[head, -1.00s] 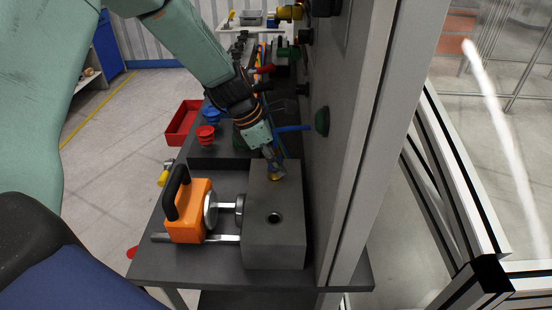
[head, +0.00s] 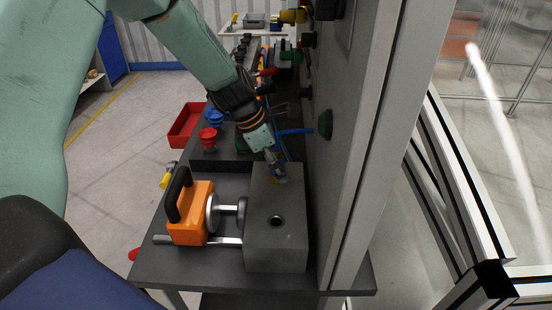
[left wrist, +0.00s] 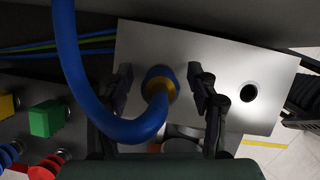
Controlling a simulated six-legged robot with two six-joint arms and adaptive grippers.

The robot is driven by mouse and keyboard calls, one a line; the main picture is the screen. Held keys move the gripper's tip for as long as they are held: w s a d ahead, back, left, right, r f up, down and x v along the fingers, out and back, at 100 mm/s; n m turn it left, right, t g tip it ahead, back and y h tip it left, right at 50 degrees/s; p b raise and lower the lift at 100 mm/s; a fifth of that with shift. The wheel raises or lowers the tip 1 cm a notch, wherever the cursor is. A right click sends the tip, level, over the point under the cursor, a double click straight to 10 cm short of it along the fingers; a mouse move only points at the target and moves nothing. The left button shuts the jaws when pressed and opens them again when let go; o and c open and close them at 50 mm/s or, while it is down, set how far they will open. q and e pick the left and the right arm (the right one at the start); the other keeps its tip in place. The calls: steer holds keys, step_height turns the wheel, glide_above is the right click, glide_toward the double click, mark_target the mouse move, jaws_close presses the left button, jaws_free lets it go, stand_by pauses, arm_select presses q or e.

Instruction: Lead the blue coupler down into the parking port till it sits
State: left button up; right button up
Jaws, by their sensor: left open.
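The blue coupler (left wrist: 160,73) shows in the left wrist view, with a brass-coloured ring around it and a thick blue hose (left wrist: 70,60) looping from it. It is at the far end of the grey block (head: 277,245); I cannot tell how deep it sits. My left gripper (head: 280,178) is over that end of the block. In the left wrist view its fingers (left wrist: 161,88) stand apart on both sides of the coupler, with visible gaps. An empty round hole (head: 277,221) is in the block's nearer part, also seen in the left wrist view (left wrist: 248,92). My right gripper is out of view.
An orange clamp-like unit (head: 192,225) with a black handle stands left of the block. Red (head: 208,138) and blue (head: 214,117) connectors and a red bin (head: 187,124) lie beyond. An upright panel (head: 350,130) with a green knob rises close on the right.

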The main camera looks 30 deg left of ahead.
arm_select(q)
steer(key=v, duration=1.2)
